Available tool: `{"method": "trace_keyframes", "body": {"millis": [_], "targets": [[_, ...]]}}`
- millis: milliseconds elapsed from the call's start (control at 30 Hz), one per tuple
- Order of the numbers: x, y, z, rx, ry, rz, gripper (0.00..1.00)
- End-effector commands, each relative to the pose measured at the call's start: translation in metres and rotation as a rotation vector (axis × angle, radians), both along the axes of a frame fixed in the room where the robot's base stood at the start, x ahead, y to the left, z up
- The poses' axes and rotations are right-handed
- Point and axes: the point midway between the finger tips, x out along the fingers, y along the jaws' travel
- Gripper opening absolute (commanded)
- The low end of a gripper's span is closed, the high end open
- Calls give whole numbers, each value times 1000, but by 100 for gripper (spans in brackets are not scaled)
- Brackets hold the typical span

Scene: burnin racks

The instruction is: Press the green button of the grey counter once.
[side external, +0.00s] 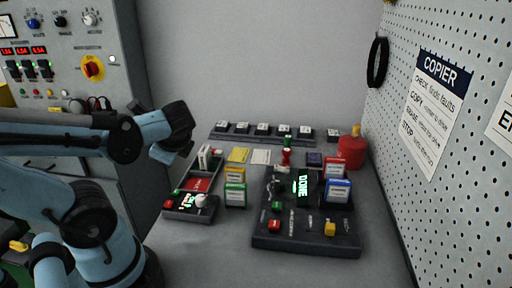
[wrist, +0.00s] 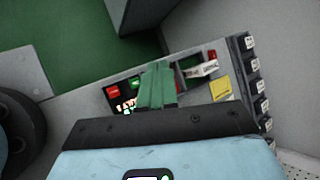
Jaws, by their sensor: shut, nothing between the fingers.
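A small dark grey unit (side external: 190,214) with lit digits, a red button (side external: 168,204) and a white knob (side external: 201,200) stands at the front left of the bench. I take it for the counter. It also shows in the wrist view, with its red button (wrist: 113,91) and lit digits (wrist: 126,106) left of my fingers. In the side view the fingertips are not clear.
Right of the unit stands a dark panel (side external: 300,240) with a lit DONE display (side external: 304,187), buttons and a green button (side external: 277,206) of its own. The front bench is clear.

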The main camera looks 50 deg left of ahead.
Motion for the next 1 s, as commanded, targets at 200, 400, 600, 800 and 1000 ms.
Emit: {"method": "trace_keyframes", "body": {"millis": [200, 400, 600, 800, 1000], "targets": [[1, 0, -18, -1, -1, 0, 0], [1, 0, -34, -1, -1, 0, 0], [1, 0, -48, -1, -1, 0, 0], [1, 0, -61, -1, -1, 0, 0], [1, 0, -72, -1, -1, 0, 0]]}}
